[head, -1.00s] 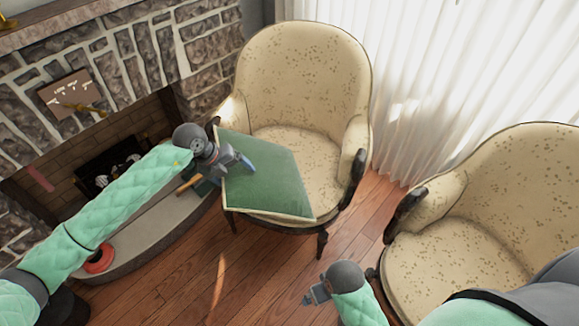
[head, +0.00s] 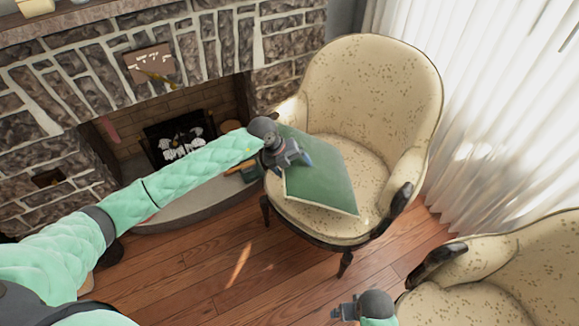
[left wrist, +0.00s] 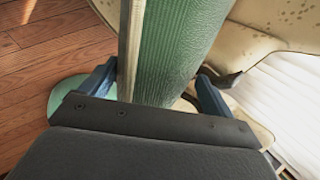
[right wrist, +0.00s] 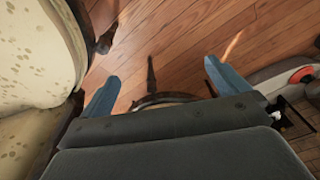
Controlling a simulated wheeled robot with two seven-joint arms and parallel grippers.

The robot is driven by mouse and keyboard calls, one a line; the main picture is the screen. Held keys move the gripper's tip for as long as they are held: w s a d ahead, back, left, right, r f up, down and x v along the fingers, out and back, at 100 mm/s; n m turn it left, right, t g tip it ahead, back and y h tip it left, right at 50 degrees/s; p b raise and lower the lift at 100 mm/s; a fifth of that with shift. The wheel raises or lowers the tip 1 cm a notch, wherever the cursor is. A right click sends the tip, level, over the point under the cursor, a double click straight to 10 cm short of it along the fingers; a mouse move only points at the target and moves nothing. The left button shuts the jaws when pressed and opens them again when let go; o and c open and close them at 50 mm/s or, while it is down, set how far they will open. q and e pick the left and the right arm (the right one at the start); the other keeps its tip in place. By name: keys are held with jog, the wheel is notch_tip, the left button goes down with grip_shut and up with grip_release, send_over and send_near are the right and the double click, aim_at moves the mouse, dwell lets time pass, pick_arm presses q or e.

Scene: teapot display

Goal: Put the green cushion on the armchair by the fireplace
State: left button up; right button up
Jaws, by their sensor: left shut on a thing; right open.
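The green cushion (head: 318,183) has a pale edge and lies tilted over the left part of the seat of the armchair (head: 370,95) by the fireplace (head: 180,125). My left gripper (head: 296,157) is shut on the cushion at its left edge. In the left wrist view the cushion (left wrist: 172,50) stands between the two fingers. Whether the whole cushion rests on the seat, I cannot tell. My right gripper (head: 345,309) is low in front of the chairs, open and empty; its spread fingers (right wrist: 158,92) show in the right wrist view.
A second cream armchair (head: 485,285) stands at the lower right. White curtains (head: 490,120) hang behind the chairs. The raised stone hearth (head: 190,205) lies left of the first chair. Wooden floor (head: 215,268) is clear in front of it.

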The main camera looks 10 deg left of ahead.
pick_arm(q)
jog(key=w+a+f, duration=0.1)
jog(key=w+a+f+p, duration=0.1)
jog(key=w, duration=0.1)
jog(key=w+a+f, duration=0.1)
jog(key=w+a, duration=0.1)
jog(key=shift+w+f+p, duration=0.15)
jog(key=shift+f+p, duration=0.2)
jog(key=shift+f, duration=0.05)
jog(key=shift+f+p, duration=0.75)
jog(key=shift+f, duration=1.3)
pick_arm(e)
notch_tip(320, 180, down, 14)
jog(key=s+d, duration=0.1)
jog(key=s, duration=0.1)
jog(key=shift+s+d, duration=0.3)
jog(key=shift+d, duration=0.05)
